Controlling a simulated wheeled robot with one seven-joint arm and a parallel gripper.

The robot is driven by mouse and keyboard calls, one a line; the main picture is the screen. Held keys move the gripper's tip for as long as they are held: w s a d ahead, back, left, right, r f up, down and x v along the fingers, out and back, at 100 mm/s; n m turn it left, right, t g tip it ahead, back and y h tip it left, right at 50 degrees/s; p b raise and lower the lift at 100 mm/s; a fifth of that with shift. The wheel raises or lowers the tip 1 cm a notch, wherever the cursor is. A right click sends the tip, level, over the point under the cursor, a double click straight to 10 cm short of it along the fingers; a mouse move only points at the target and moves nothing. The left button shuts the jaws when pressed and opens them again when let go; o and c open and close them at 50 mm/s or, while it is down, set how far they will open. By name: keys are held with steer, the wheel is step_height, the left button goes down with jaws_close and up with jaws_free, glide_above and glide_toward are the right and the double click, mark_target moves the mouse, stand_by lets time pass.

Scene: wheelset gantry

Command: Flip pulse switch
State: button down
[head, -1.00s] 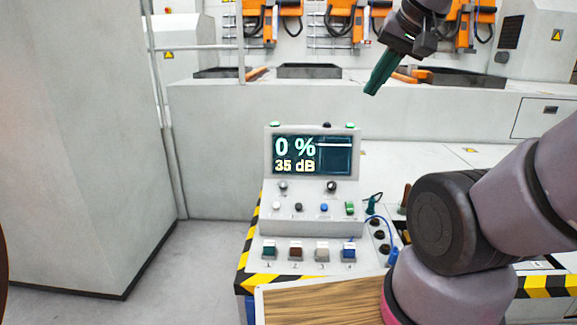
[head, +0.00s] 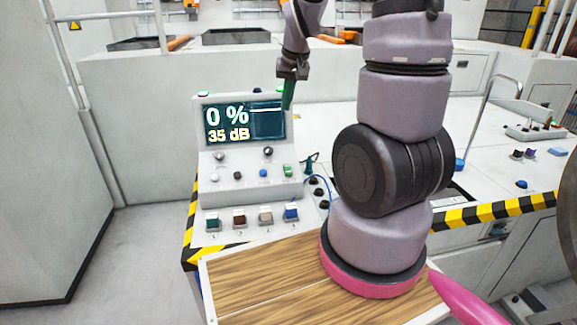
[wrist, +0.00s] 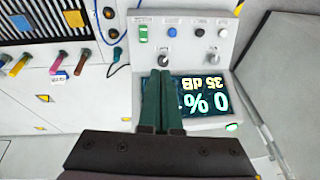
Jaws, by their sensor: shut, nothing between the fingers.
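The console (head: 245,190) carries a lit display (head: 243,123) reading "0 %" and "35 dB". No readable label shows which is the pulse switch. My gripper (head: 288,101) is shut and empty, its green fingers pointing down at the display's right edge.
Several coloured square switches (head: 239,218) line the console's front. Black sockets and a blue cable (head: 318,180) lie right of it. A wooden board (head: 265,280) is in front. A hazard-striped bench edge (head: 490,212) runs right.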

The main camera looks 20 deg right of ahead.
steer(key=g+h, duration=0.1)
glide_above(288, 171)
steer(key=s, duration=0.4)
step_height(288, 171, down, 12)
steer(key=r, duration=0.1)
steer(key=shift+a+f+n, duration=0.2)
steer(key=shift+a+n, duration=0.15)
steer(key=shift+n, duration=0.05)
steer(key=shift+f, duration=0.1)
steer(key=x, duration=1.3)
steer(key=shift+f, duration=0.45)
steer(key=shift+s+f+t, duration=0.25)
steer(key=shift+f+t, duration=0.05)
steer(key=shift+f, duration=0.05)
steer(key=shift+w, duration=0.1)
steer(key=shift+w+r, duration=0.1)
